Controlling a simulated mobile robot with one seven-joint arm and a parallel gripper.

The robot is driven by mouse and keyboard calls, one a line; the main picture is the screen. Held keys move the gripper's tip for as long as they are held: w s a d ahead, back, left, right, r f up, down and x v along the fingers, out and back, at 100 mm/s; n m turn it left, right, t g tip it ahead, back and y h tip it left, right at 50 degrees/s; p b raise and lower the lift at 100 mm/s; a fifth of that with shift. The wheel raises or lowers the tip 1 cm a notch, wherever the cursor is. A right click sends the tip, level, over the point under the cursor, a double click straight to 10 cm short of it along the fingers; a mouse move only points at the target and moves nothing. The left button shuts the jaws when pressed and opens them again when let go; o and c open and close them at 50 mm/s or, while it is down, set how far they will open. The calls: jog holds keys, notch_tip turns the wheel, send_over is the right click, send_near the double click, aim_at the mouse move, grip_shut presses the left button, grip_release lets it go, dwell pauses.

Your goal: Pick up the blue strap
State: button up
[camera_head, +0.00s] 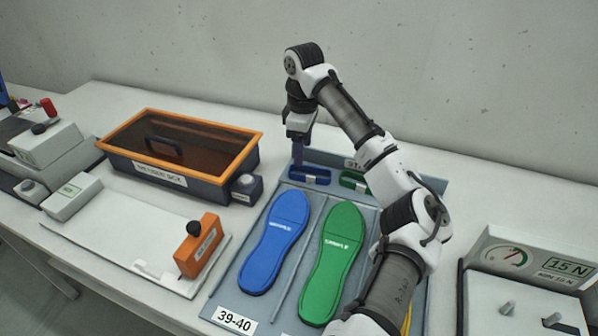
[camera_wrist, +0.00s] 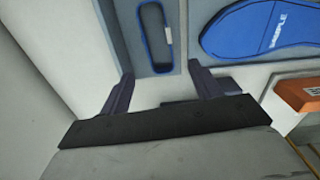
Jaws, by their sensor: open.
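The blue strap (camera_head: 296,174) is a flattened loop with a pale tag. It lies at the far end of the grey tray (camera_head: 277,190), beyond the blue insole (camera_head: 275,240). In the wrist view, the strap (camera_wrist: 160,69) lies just ahead of the fingertips, lined up with the gap between them. My gripper (camera_head: 298,155) points down near the strap's far left side. In the wrist view, my gripper (camera_wrist: 161,72) has its two fingers apart with nothing between them. I cannot tell its exact height above the strap.
A green strap (camera_head: 354,181) lies right of the blue one, partly behind my arm. A green insole (camera_head: 333,255) lies beside the blue insole. An orange-rimmed box (camera_head: 222,167) stands to the left. An orange block (camera_head: 199,246) and a gauge unit (camera_head: 530,258) flank the tray.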

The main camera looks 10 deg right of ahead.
aim_at(305, 167)
jog(key=shift+s+d+f+p, duration=0.1)
jog(key=shift+f+p, duration=0.35)
jog(key=shift+f, duration=1.3)
jog(key=shift+s+d+f+p, duration=0.1)
jog(key=shift+f+p, duration=0.3)
jog(key=shift+f, duration=1.35)
jog(key=shift+c, duration=0.4)
jog(key=c, duration=1)
